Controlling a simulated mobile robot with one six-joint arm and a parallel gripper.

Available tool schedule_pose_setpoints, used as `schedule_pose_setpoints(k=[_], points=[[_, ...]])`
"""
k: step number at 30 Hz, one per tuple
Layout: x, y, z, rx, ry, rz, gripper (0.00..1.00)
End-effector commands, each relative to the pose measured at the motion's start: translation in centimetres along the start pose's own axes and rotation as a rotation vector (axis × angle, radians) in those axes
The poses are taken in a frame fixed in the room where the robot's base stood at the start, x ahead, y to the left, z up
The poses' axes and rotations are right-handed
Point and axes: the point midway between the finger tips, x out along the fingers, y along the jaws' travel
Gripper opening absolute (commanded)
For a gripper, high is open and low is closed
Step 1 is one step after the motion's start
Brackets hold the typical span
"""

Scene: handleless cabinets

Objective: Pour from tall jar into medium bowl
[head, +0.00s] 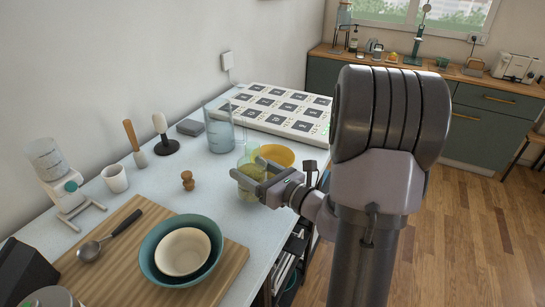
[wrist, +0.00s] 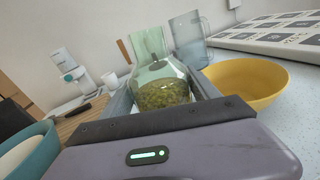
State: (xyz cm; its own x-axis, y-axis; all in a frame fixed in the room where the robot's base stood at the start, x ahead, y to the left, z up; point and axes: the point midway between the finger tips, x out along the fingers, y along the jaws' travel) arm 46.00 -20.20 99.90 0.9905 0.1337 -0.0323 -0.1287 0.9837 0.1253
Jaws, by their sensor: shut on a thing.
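The tall jar (head: 247,158) is clear greenish glass with green bits in its lower part. My gripper (head: 262,182) is shut on it near the counter's right edge; the jar looks roughly upright. In the wrist view the jar (wrist: 160,73) stands between the fingers, its green contents low inside. I cannot tell whether its base touches the counter. A yellow bowl (head: 281,154) is just behind and right of the jar, and shows large at right in the wrist view (wrist: 257,95). A cream bowl (head: 183,252) sits inside a larger teal bowl (head: 153,269). Which bowl is medium is unclear.
The nested bowls and a ladle (head: 90,250) are on a wooden board (head: 222,283). A blue pitcher (head: 219,133) stands behind the jar, with a patterned white panel (head: 310,132) beyond. A small wooden piece (head: 187,181) and white mug (head: 115,178) stand left.

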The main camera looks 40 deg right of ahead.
Motion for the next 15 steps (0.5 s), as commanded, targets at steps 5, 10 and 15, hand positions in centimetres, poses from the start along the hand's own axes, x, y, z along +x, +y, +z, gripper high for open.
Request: schedule_pose_setpoints(k=[5, 10, 15], points=[[0.1, -0.2, 0.7, 0.08, 0.021, 0.0, 0.0], [0.1, -0.4, 1.7, 0.162, 0.043, 0.0, 0.0], [0.2, -0.7, 2.2, 0.246, 0.066, -0.001, 0.0]])
